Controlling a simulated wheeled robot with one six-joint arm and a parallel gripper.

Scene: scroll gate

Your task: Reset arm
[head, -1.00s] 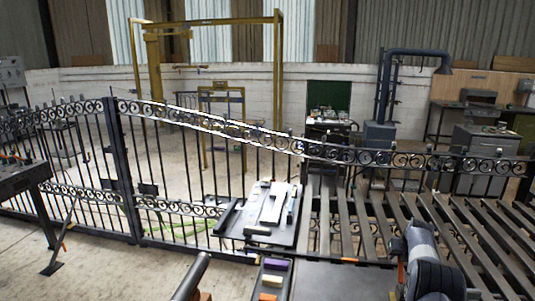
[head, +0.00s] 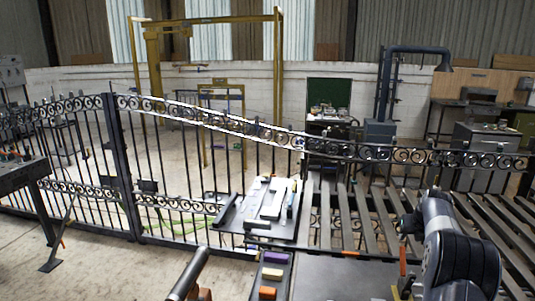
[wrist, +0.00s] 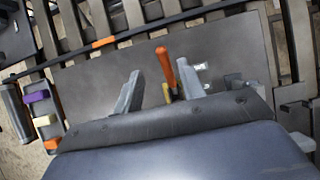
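My gripper (wrist: 158,90) shows in the wrist view with its two grey fingers spread apart. A grey work surface lies below it, and an orange-handled tool (wrist: 165,65) shows upright between the fingers, nearer the right one. I cannot tell its distance from the fingers, but neither finger is closed on it. In the head view my dark arm is at the lower right, and the gripper itself cannot be made out there. An orange upright piece (head: 403,262) shows just left of the arm.
A black scroll gate (head: 210,160) spans the scene behind slatted metal bars (head: 375,215). A tray of light bars (head: 245,222) sits at centre. Purple, cream and orange blocks (head: 272,273) lie left of the grey worktop (head: 340,280). The floor at left is mostly clear.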

